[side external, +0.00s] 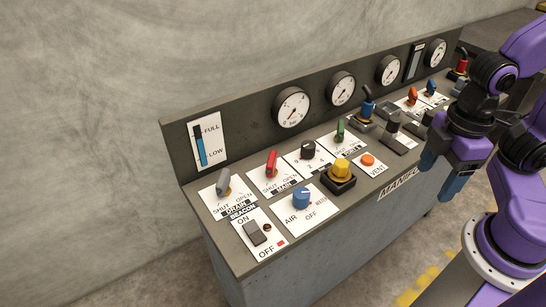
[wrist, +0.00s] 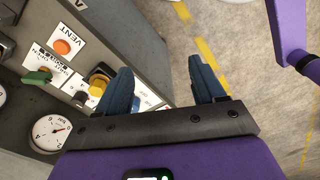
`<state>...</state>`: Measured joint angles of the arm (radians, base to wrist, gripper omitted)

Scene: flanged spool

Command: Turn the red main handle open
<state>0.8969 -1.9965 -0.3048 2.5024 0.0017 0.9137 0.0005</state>
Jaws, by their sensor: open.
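The red handle (side external: 271,164) stands on a white plate marked SHUT and OPEN, on the sloped panel top in the side view. It leans slightly, and its upper end is nearer the SHUT side than the far OPEN side; the plate's lower label is too small to read surely. The red handle is not seen in the wrist view. My gripper (side external: 442,172) is at the right, in front of the panel and well away from the handle. Its two blue fingers are apart with nothing between them, as the wrist view (wrist: 160,70) also shows.
A grey handle (side external: 223,182), black knob (side external: 307,149), green handle (side external: 340,130), yellow knob (side external: 341,169) and blue knob (side external: 301,197) stand around the red handle. An orange vent button (side external: 367,159) is nearer my gripper. Gauges (side external: 291,106) line the back board.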

